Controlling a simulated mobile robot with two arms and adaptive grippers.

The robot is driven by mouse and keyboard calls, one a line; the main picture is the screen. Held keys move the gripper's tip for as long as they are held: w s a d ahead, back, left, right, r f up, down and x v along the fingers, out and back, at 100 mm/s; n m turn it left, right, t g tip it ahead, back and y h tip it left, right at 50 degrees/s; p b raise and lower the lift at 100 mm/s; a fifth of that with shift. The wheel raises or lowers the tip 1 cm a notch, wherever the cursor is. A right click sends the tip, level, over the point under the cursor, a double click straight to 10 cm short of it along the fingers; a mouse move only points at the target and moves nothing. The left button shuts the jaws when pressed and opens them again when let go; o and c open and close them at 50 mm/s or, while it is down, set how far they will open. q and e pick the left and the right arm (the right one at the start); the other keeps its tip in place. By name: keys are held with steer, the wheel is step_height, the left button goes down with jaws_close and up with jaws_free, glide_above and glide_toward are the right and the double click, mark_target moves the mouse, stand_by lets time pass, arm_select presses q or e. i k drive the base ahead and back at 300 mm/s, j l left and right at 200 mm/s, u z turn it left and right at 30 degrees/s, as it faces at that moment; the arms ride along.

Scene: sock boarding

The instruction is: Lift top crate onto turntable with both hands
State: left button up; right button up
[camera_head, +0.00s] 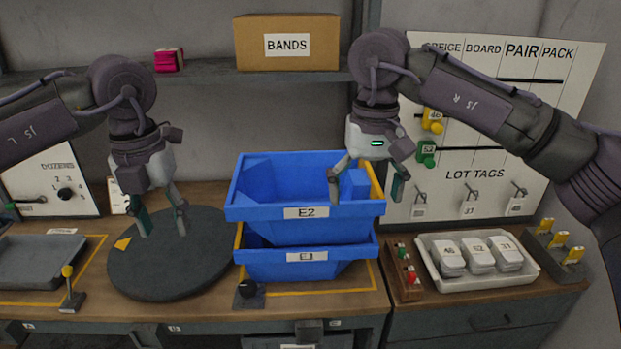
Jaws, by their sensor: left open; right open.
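Two blue crates are stacked on the bench right of the turntable. The top crate (262,212) carries an "E2" label and looks empty from here. The round dark turntable (165,272) is bare and lies left of the stack. My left gripper (163,228) is open and empty above the turntable, apart from the crates. My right gripper (366,195) is open at the right end of the top crate, with its fingers pointing down around that end wall; whether they touch it is unclear.
A white tray (480,283) of numbered tags and a small panel with red and green buttons (406,275) sit right of the stack. A grey tray (40,262) and a yellow-knobbed lever (70,285) are at left. A shelf with a "BANDS" box (286,60) is behind.

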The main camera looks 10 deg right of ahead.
mark_target(175, 243)
steer(key=i+l, duration=0.2)
steer(key=i, duration=0.25)
steer(key=i+l, duration=0.25)
steer(key=i, duration=0.2)
